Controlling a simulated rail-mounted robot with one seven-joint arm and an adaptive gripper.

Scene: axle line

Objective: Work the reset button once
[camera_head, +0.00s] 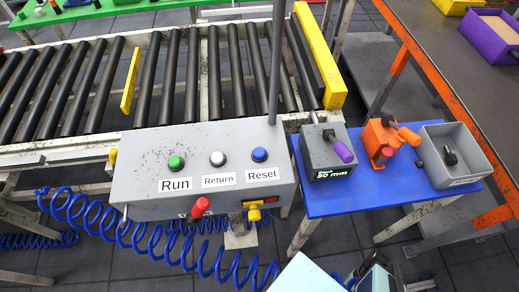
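The reset button is the blue button (259,155) on the right of a grey control box (140,200). A white label (262,175) reading "Reset" is below it. A white button (217,158) labelled "Return" and a green button (176,162) labelled "Run" are to its left. Nothing covers or touches the blue button. Parts of what looks like my arm show at the bottom edge, below and right of the box and well apart from the button. The fingers of my gripper cannot be made out there.
A red knob (201,206) and a yellow knob (254,212) stick out of the box's front. A grey post (276,70) rises behind the blue button. A blue table (350,197) with small fixtures stands right. Blue coiled hoses (130,238) hang below. A roller conveyor (190,75) lies behind.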

